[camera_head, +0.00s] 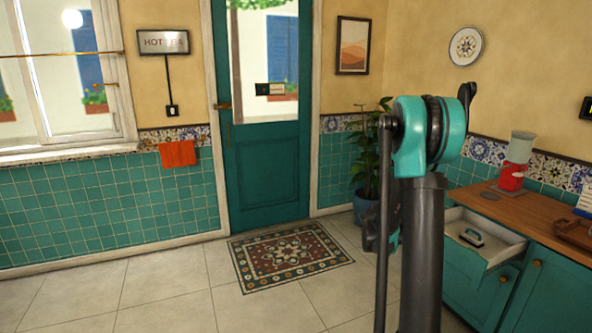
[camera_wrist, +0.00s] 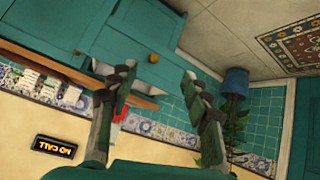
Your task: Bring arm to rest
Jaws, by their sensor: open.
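My gripper (camera_wrist: 157,95) shows in the wrist view with its two fingers spread wide apart and nothing between them. The wrist view is turned over, with the floor at the top. Beyond the fingers are teal cabinet fronts and the tiled wall. In the head view my arm stands upright right of the middle, and its dark links and teal joint hide part of the plant and the cabinet. The gripper itself is mostly hidden behind the arm there.
A red and grey appliance (camera_head: 514,165) stands on the wooden counter (camera_head: 482,207). A potted plant (camera_head: 366,168) stands by the teal door (camera_head: 265,150). A patterned rug (camera_head: 290,254) lies on open floor.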

